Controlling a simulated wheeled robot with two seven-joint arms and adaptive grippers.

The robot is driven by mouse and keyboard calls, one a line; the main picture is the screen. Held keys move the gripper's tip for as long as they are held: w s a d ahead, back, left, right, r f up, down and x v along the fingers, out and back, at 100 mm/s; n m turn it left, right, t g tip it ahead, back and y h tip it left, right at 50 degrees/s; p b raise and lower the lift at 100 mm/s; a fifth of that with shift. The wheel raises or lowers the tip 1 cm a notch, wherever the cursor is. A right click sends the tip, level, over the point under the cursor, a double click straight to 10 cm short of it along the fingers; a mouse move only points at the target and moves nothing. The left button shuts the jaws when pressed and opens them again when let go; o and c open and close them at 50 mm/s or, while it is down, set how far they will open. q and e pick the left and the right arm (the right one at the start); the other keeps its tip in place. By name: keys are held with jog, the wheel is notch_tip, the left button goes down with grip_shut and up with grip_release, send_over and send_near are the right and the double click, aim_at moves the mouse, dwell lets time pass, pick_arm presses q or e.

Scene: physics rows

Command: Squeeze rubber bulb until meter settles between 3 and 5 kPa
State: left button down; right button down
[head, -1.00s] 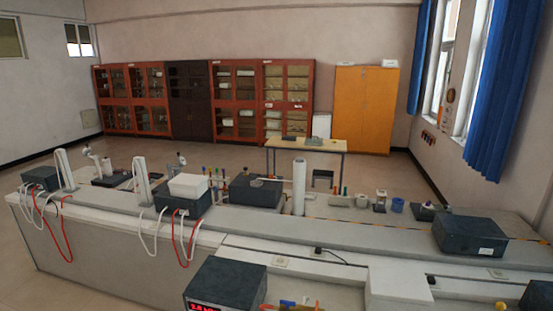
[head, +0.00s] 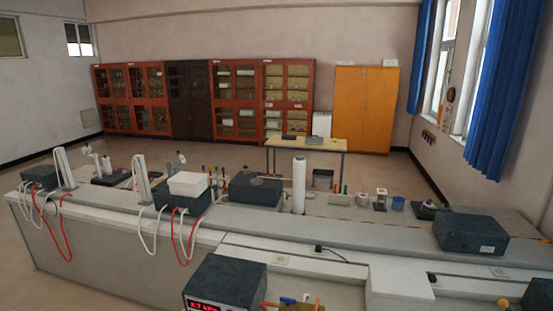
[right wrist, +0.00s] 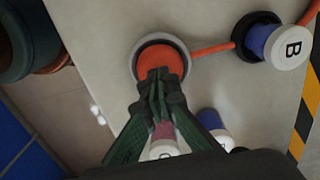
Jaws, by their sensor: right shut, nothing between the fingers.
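The orange rubber bulb (right wrist: 172,58) sits in a grey ringed cup in the right wrist view, with an orange tube running right. My right gripper (right wrist: 158,78) is shut and empty, its fingertips over the bulb's near side. They appear to press on it, but contact is hard to tell. The dark meter box (head: 228,280) stands at the bottom of the head view. Its red display (head: 203,305) is partly cut off and seems to read about 2.7 kPa. My left gripper is not in view.
A blue bottle with a white cap marked B (right wrist: 289,48) stands right of the bulb, in a black holder. Another blue bottle (right wrist: 210,120) and a white-capped one (right wrist: 164,150) stand near my fingers. A yellow-black striped edge (right wrist: 305,120) lies at right.

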jog(key=shift+f+b, duration=0.65)
jog(key=shift+f, duration=0.4)
jog(key=shift+r, duration=0.2)
jog(key=shift+r+p, duration=1)
jog(key=shift+r, duration=0.65)
jog(key=shift+f, duration=0.15)
